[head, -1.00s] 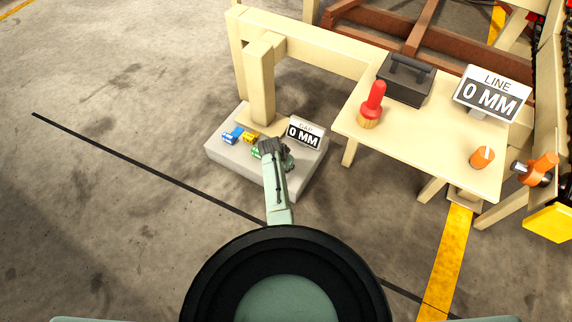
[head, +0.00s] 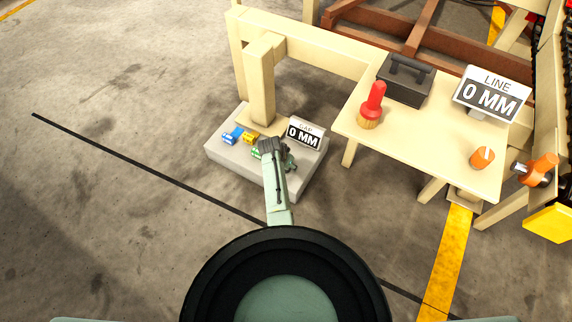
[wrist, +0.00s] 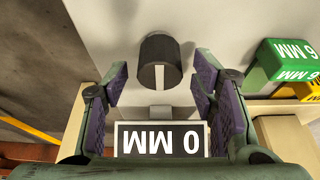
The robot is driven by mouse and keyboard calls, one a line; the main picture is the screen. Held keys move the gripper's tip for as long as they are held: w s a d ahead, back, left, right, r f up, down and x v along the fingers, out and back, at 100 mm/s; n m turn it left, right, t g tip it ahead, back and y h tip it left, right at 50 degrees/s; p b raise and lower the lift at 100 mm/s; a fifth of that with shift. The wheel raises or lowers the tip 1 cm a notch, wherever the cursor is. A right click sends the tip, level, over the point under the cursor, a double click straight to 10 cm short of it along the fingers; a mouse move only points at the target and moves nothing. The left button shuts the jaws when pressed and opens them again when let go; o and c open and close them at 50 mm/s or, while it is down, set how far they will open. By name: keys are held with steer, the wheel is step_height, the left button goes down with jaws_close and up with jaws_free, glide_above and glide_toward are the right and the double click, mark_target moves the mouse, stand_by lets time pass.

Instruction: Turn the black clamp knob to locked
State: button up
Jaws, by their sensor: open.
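The black clamp knob (wrist: 160,62) shows in the wrist view as a short dark cylinder with a pale stripe on its face, on a light grey surface. The stripe runs up and down in the picture. My gripper (wrist: 162,76) is open, with one purple-padded finger on each side of the knob and visible gaps between. Nothing is held. In the head view my gripper (head: 272,148) is over the grey plinth (head: 232,158) and hides the knob there.
A 0 MM display (wrist: 160,139) stands close to the knob, upside down in the wrist view. A green 6 MM block (wrist: 285,62) is to the right. Blue (head: 232,135) and yellow (head: 251,137) blocks sit on the plinth beside the beige post (head: 261,85).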

step_height(320, 180, up, 10)
steer(key=shift+f, duration=0.25)
stand_by(0.5)
